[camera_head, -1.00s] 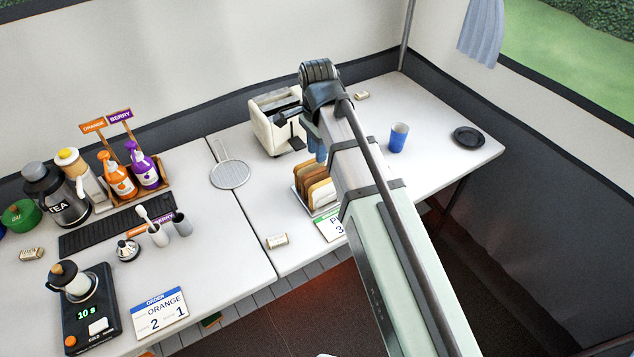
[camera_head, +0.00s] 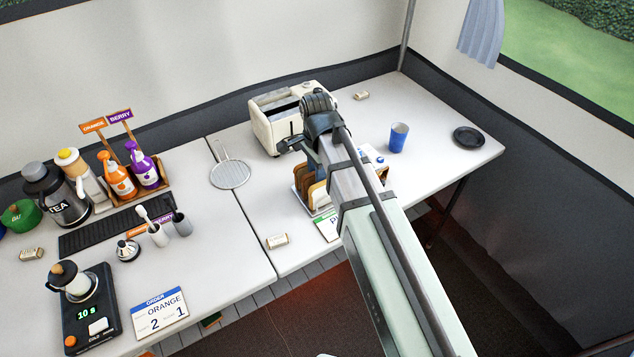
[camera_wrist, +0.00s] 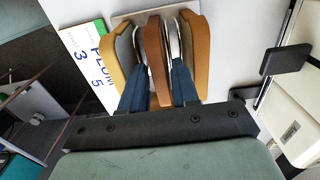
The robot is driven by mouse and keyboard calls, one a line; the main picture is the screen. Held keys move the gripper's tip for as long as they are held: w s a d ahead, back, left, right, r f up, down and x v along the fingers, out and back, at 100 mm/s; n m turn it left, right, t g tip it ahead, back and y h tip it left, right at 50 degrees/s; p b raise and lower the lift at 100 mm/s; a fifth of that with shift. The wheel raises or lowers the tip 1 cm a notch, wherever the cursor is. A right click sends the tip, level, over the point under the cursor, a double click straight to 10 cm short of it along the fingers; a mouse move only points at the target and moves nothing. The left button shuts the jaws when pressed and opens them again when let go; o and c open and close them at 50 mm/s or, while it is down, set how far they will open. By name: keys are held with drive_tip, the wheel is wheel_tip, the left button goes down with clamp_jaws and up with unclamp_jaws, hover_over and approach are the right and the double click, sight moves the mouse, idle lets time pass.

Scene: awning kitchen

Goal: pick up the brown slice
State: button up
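Bread slices stand upright in a rack (camera_head: 297,203) on the right-hand table. In the wrist view a tan slice (camera_wrist: 118,52) is at left, a darker brown slice (camera_wrist: 154,62) in the middle and an orange-brown slice (camera_wrist: 198,50) at right. My gripper (camera_wrist: 158,72) is over the rack with its dark blue fingers apart, reaching down into the gaps on either side of the middle brown slice. I cannot tell whether either finger touches it. In the head view my arm hides the fingers and much of the rack (camera_wrist: 130,16).
A cream toaster (camera_head: 272,130) stands just behind the rack; its side and dark lever (camera_wrist: 287,59) show close at right in the wrist view. A price card (camera_wrist: 82,60) lies by the rack. A blue cup (camera_head: 398,138) and black plate (camera_head: 468,137) are to the right.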

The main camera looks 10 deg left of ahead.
drive_tip(key=shift+f, duration=0.55)
drive_tip(key=shift+c, duration=0.4)
drive_tip(key=c, duration=0.4)
drive_tip(key=shift+r, duration=0.1)
